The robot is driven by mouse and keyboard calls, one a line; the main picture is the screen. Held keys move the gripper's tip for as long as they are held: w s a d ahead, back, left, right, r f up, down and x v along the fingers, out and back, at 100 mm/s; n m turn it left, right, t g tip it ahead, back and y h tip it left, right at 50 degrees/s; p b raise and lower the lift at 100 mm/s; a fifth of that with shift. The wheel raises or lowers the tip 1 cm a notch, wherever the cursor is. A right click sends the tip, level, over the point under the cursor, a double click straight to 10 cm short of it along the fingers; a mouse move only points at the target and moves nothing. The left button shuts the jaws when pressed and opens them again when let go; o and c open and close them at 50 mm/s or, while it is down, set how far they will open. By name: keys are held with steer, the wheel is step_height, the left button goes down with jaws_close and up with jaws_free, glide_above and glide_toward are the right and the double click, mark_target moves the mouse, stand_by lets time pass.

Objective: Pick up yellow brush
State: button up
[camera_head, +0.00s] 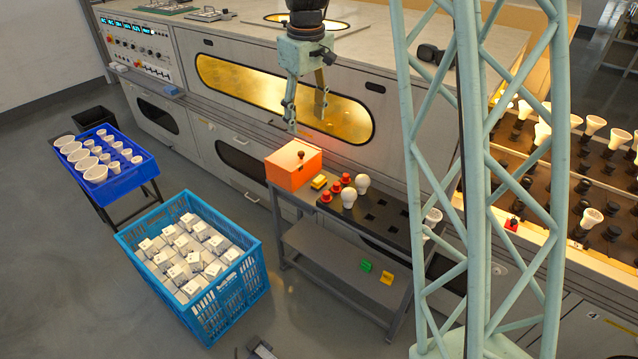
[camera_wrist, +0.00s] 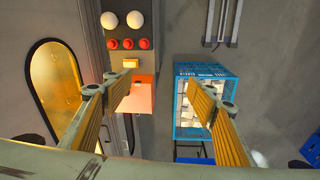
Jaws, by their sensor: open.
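A small yellow block-like thing, which I take for the yellow brush (camera_head: 319,181), lies on the small work table between the orange box (camera_head: 294,163) and the red bulb-like pieces. Its bristles cannot be made out. In the wrist view the yellow brush (camera_wrist: 131,63) shows beyond the left fingertip, above the orange box (camera_wrist: 142,98). My gripper (camera_head: 306,110) is open and empty, well above the table and back toward the long machine. In the wrist view its fingers (camera_wrist: 157,86) are spread wide.
Red pieces (camera_head: 334,187) and white bulbs (camera_head: 348,198) stand close beside the brush. Green (camera_head: 366,265) and yellow (camera_head: 387,278) tags are on the lower shelf. A blue crate (camera_head: 237,292) and blue tray (camera_head: 146,171) stand left. My lattice column blocks part of the right side.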

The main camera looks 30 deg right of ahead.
steer(key=w+d+f+n+p, duration=0.1)
steer(key=w+d+f, duration=0.25)
steer(key=f, duration=0.25)
steer(key=w+d+f, duration=0.2)
steer(key=w+f, duration=0.3)
steer(key=f, duration=0.1)
steer(key=g+p, duration=0.1)
glide_above(319, 178)
step_height(319, 178, down, 12)
steer(key=shift+s+f+n, duration=0.25)
steer(key=shift+s+n, duration=0.05)
steer(key=shift+s, duration=0.05)
steer(key=shift+f+b, duration=0.5)
steer(key=shift+f, duration=3.8)
steer(key=shift+w+f+b, duration=0.15)
steer(key=shift+f+b, duration=0.15)
steer(key=shift+f, duration=1)
steer(key=shift+w+f+b, duration=0.1)
steer(key=shift+f+b, duration=0.2)
steer(key=shift+f, duration=1)
